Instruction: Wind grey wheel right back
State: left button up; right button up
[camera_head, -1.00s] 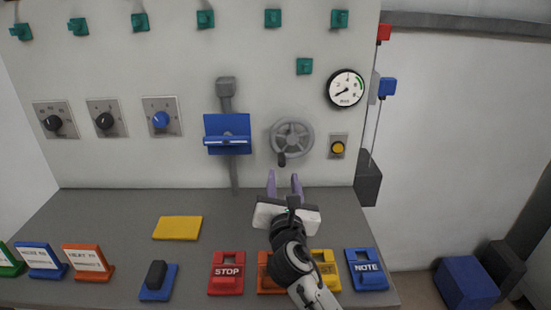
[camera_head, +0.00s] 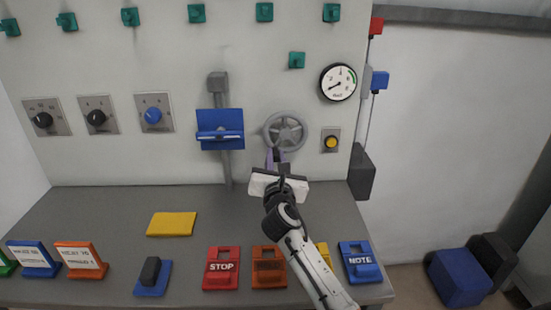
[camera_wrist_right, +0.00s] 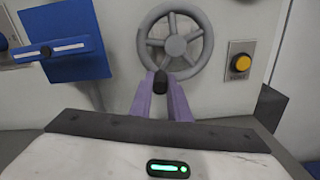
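The grey wheel (camera_head: 286,132) is mounted on the pale wall panel, below and left of the round gauge. It shows in the right wrist view (camera_wrist_right: 175,46) with its spokes, hub and rim. Its dark handle (camera_wrist_right: 160,83) sticks out from the lower rim. My right gripper (camera_head: 275,157) is at the bottom of the wheel. Its two purple fingers (camera_wrist_right: 161,90) stand on either side of the handle, close against it, and look shut on it. In the head view the gripper mostly hides the handle. My left gripper is not in view.
A blue lever plate (camera_head: 220,125) is left of the wheel. A yellow button (camera_head: 331,142) and a gauge (camera_head: 338,83) are to the right. Below, the grey bench (camera_head: 100,208) holds a red STOP stand (camera_head: 222,268), a blue NOTE stand (camera_head: 360,262) and a yellow plate (camera_head: 172,224).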

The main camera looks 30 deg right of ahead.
grip_shut()
jog(key=shift+a+m, duration=0.1)
jog(key=shift+m, duration=0.2)
